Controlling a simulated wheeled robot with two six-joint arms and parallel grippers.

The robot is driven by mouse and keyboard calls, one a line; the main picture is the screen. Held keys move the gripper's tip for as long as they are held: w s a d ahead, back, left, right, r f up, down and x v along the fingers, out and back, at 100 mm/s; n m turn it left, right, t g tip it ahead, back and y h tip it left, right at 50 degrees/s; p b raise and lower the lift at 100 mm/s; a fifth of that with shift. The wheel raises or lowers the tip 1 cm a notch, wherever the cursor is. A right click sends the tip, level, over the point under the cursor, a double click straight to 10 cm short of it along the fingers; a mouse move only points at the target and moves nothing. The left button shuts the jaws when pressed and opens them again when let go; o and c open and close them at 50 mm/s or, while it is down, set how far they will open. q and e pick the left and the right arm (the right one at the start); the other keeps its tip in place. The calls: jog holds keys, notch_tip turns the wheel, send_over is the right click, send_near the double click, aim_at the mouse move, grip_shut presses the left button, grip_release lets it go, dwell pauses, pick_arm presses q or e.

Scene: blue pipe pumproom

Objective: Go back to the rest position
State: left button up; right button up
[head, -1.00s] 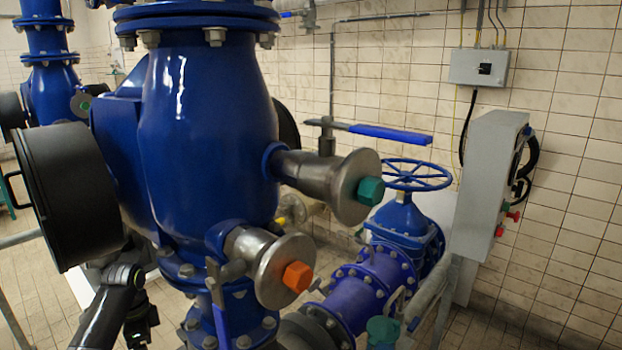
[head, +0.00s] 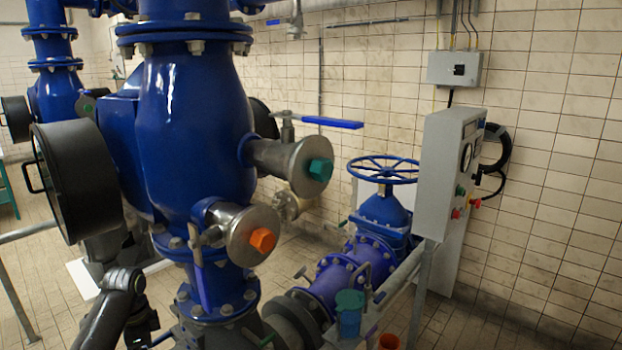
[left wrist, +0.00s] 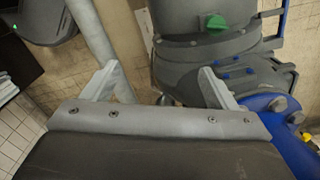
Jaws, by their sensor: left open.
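My left arm shows at the lower left of the head view, in front of the base of the big blue pump body (head: 195,130). I cannot make out its fingertips there. In the left wrist view my left gripper (left wrist: 158,84) is open, with its two pale fingers wide apart. No object is seen held between them. Beyond them are a grey pipe flange with a green cap (left wrist: 216,22) and a blue flange (left wrist: 285,120) on the right. My right gripper is in neither view.
The blue pump has flanged stubs with a green plug (head: 321,169) and an orange plug (head: 263,240). A blue handwheel valve (head: 384,170) and grey control cabinet (head: 440,180) stand at right. A teal cup (head: 349,312) is near the front. A handrail (head: 15,300) runs at left.

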pick_arm(q)
jog(key=s+d+f+n+t, duration=0.1)
jog(key=s+d+f+n, duration=0.15)
jog(key=s+f, duration=0.5)
jog(key=s+d+f+n, duration=0.25)
jog(key=s+f, duration=0.25)
jog(key=s, duration=0.5)
jog(key=s+d+r+n+t+y, duration=0.1)
jog(key=s+r+n, duration=0.25)
jog(key=s, duration=0.65)
jog(key=s+d+r+n+t+y, duration=0.1)
jog(key=s+r+n+t, duration=0.2)
jog(key=s, duration=0.7)
notch_tip(320, 180, down, 30)
jog(key=a+f+n+g+b, duration=0.1)
jog(key=a+g+b, duration=0.15)
jog(key=b, duration=0.25)
jog(key=s+d+f+b, duration=0.1)
jog(key=s+f+b, duration=0.1)
jog(key=s+f, duration=0.5)
jog(key=s+d+f+g+h+b, duration=0.1)
jog(key=s+f+b, duration=0.2)
jog(key=s+f, duration=0.4)
notch_tip(320, 180, down, 6)
jog(key=shift+s+r, duration=0.1)
jog(key=shift+s, duration=0.25)
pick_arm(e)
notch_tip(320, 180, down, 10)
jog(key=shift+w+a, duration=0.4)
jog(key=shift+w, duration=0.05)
